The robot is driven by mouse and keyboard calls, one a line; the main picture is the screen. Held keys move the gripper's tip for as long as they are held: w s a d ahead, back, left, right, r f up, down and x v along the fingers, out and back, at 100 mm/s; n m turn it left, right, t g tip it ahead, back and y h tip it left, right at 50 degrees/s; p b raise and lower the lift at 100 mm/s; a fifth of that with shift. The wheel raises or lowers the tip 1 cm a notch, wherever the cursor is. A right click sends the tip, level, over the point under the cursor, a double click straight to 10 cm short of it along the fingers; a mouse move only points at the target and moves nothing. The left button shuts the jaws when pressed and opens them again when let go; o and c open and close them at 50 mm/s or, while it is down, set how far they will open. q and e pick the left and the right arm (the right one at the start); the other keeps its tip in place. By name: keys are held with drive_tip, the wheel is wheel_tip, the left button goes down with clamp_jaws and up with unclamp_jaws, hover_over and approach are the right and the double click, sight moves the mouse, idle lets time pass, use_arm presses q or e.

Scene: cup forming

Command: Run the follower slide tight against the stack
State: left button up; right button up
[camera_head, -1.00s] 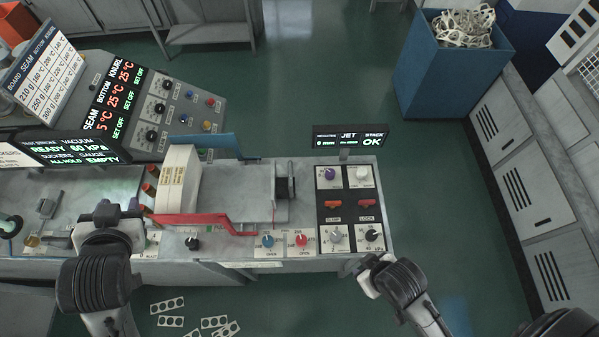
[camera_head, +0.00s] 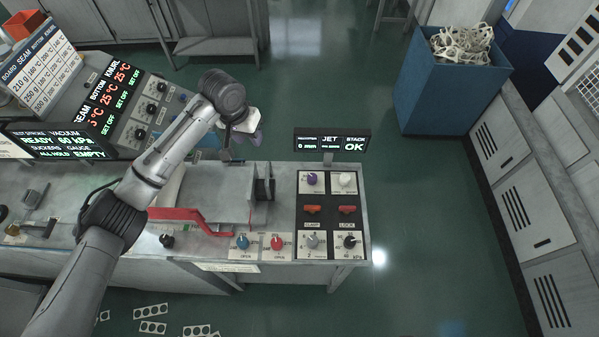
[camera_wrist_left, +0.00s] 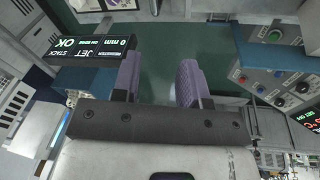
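The follower slide, a dark upright plate (camera_head: 263,186), stands at the right end of the grey magazine tray (camera_head: 222,187). A clear stretch of tray lies to its left. The pale stack (camera_head: 172,187) at the left end is mostly hidden behind my left arm. My left gripper (camera_head: 252,137) is above the far side of the tray, beyond the follower and a little left of it. In the left wrist view its purple fingers (camera_wrist_left: 158,82) stand apart with nothing between them. My right gripper is out of view.
A red rail (camera_head: 188,217) runs along the tray's near side; a blue rail (camera_head: 207,142) at the far side is partly covered. A knob panel (camera_head: 329,213) and the JET STACK OK display (camera_head: 332,140) stand to the right. A blue bin (camera_head: 452,95) is farther right.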

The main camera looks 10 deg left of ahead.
use_arm(q)
drive_tip(key=d+n, duration=0.1)
drive_tip(key=n+g+p, duration=0.1)
drive_tip(key=n+p, duration=0.1)
approach(267, 172)
drive_tip(key=shift+h, duration=0.3)
drive_tip(key=f, duration=0.4)
drive_tip(key=d+f, duration=0.1)
drive_tip(key=f, duration=0.2)
drive_tip(key=shift+w, duration=0.1)
drive_tip(key=shift+d+f, duration=0.1)
drive_tip(key=shift+f, duration=0.75)
drive_tip(key=c, duration=0.7)
clamp_jaws()
